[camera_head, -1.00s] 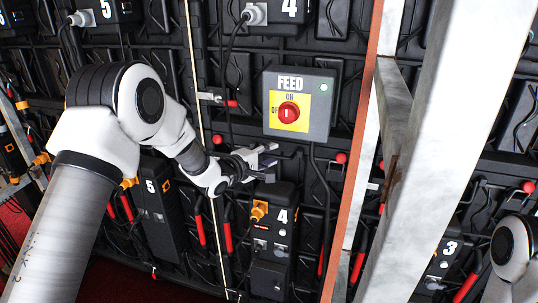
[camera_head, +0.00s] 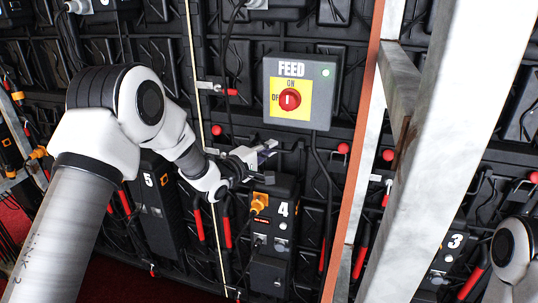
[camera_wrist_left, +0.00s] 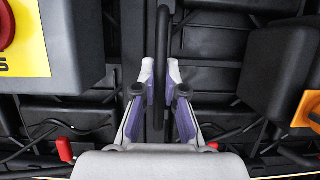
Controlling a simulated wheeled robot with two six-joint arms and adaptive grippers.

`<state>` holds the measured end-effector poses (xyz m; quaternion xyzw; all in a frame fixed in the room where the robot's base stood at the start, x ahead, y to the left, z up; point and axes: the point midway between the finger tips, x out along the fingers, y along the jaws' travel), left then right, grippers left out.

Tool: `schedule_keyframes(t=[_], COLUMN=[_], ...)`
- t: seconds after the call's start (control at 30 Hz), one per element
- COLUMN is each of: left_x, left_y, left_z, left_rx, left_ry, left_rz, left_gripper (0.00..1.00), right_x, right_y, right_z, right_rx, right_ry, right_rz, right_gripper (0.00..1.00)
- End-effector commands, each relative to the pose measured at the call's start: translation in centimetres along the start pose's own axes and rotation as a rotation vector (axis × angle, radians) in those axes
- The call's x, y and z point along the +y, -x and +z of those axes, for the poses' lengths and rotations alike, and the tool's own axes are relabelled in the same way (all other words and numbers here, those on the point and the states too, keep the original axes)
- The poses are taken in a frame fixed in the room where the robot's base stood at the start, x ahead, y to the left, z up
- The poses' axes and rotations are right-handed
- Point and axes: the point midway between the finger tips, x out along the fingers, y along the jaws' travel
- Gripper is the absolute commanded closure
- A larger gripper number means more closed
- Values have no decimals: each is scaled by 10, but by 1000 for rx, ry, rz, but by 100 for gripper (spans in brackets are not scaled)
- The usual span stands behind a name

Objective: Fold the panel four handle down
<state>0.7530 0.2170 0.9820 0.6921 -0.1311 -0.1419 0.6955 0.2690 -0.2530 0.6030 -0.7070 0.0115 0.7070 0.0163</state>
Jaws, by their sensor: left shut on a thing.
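Panel four is the black unit marked 4 (camera_head: 283,208) below the FEED box in the head view; an orange plug sits on its upper left. My left gripper (camera_head: 270,148) is just above that unit and below the FEED box. In the left wrist view my left gripper (camera_wrist_left: 160,85) has a finger on each side of a black bar, the panel four handle (camera_wrist_left: 162,45). It is shut on this handle, which extends past the fingertips. In the head view the fingers and dark background hide most of the handle. My right gripper is out of view.
The grey FEED box (camera_head: 320,112) with a red knob (camera_head: 290,99) hangs just above my left gripper. A pale metal post (camera_head: 445,130) and an orange-edged upright (camera_head: 362,130) stand to the right. Panel five's unit (camera_head: 160,215) is at the left. Cables hang nearby.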

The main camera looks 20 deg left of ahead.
Motion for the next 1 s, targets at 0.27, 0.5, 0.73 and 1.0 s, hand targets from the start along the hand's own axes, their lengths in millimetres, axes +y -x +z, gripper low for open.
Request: schedule_keyframes(t=[0.27, 0.5, 0.73, 1.0], left_x=[-26, -31, -31, -29], left_y=[-1, -2, -4, -4], left_z=[0, 0, -1, -1], left_rx=[-2, -2, -2, -2], left_ry=[-80, -138, -167, -174], left_rz=[191, 331, 402, 418], left_gripper=[100, 100, 100, 100], right_x=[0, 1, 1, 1], right_y=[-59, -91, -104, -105], right_z=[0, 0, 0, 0], right_rx=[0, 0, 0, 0], right_ry=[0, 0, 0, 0], right_rz=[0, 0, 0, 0], right_gripper=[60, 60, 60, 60])
